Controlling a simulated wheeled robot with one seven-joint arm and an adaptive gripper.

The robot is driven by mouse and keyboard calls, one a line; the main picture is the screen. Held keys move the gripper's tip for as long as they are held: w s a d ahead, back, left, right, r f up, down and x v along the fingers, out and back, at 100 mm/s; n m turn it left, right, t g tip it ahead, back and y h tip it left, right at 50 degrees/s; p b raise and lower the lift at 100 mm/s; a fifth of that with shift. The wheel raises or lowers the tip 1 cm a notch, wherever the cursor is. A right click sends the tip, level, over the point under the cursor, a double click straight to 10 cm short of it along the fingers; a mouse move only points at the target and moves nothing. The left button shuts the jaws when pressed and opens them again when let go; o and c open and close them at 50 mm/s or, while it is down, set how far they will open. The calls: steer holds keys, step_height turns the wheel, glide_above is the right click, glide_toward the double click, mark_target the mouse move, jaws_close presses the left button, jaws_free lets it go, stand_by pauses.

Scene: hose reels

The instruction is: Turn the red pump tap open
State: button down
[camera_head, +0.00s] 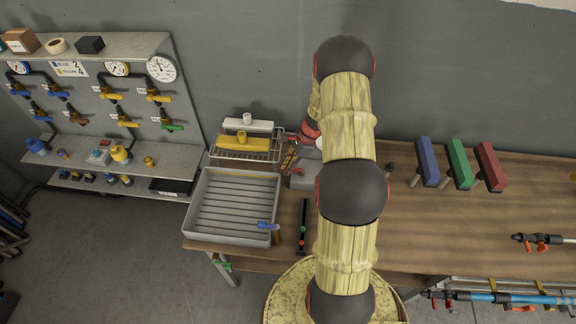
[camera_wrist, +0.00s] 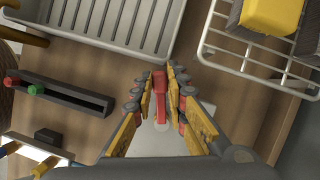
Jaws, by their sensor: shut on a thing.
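The red tap handle (camera_wrist: 160,105) shows in the wrist view as a narrow red lever between my fingers, above a pale body (camera_wrist: 155,140) partly hidden by the fingers. My gripper (camera_wrist: 157,80) is shut on this red handle, one yellow-and-grey finger on each side. In the head view my gripper (camera_head: 289,158) is at the back of the wooden bench, between the wire rack and my arm.
The grey ribbed tray (camera_head: 190,208) and the wire rack (camera_head: 218,153) with yellow and white blocks are left of my gripper. A dark slotted rail (camera_head: 303,215) lies in front. Blue, green and red blocks (camera_head: 459,165) stand to the right. The bench between is mostly clear.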

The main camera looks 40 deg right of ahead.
mark_target(301, 171)
steer(key=s+n, duration=0.1)
steer(key=n, duration=0.1)
steer(key=s+n+g, duration=0.1)
steer(key=n, duration=0.1)
steer(key=s+n+g+b, duration=0.1)
steer(key=n, duration=0.1)
steer(key=shift+a+n+y, duration=0.3)
steer(key=shift+a+y, duration=0.1)
steer(key=shift+s+d+n+g+h+b, duration=0.15)
steer(key=shift+s+n+g, duration=0.3)
steer(key=shift+n, duration=0.45)
steer(key=shift+s+d+n+g+h+b, duration=0.15)
steer(key=shift+s+n+g, duration=0.25)
steer(key=shift+n, duration=0.5)
steer(key=shift+s+d+n+g+h+b, duration=0.15)
steer(key=shift+s+n+g, duration=0.25)
steer(key=shift+n, duration=0.5)
steer(key=shift+s, duration=0.1)
steer(key=c, duration=1.8)
jaws_free()
steer(key=shift+o, duration=0.2)
steer(key=v, duration=1.2)
